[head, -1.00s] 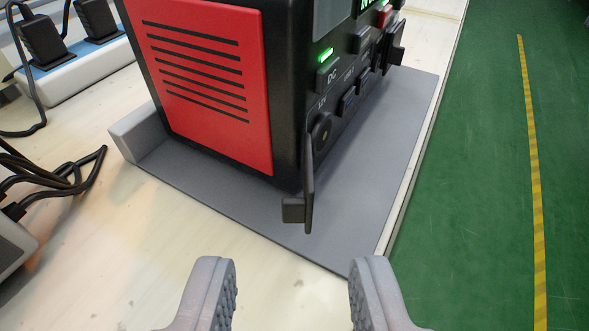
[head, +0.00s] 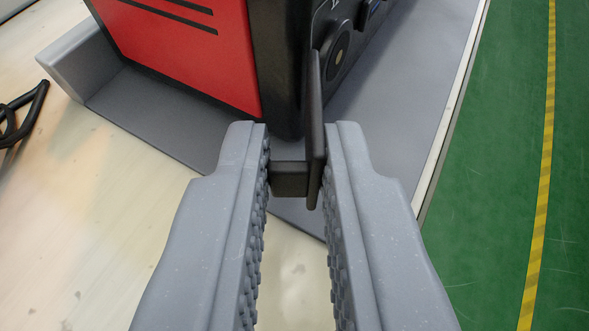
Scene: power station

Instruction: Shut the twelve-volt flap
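The twelve-volt flap (head: 315,132) is a thin black plate standing open, swung out from the front of the black and red power station (head: 190,45). A block-like tab (head: 291,180) sticks out to the left from its near end. The round twelve-volt socket (head: 338,56) shows uncovered just right of the flap. My gripper (head: 296,150) has one grey finger at the tab's left end and the other against the flap's right face. The fingers appear closed on the flap and its tab. The right finger hides part of the power station's grey base behind it.
The power station stands on a grey tray (head: 150,108) with a raised block at its left corner. A black cable (head: 22,115) lies at the far left of the pale bench (head: 90,220). Right of the bench edge is green floor with a yellow line (head: 541,210).

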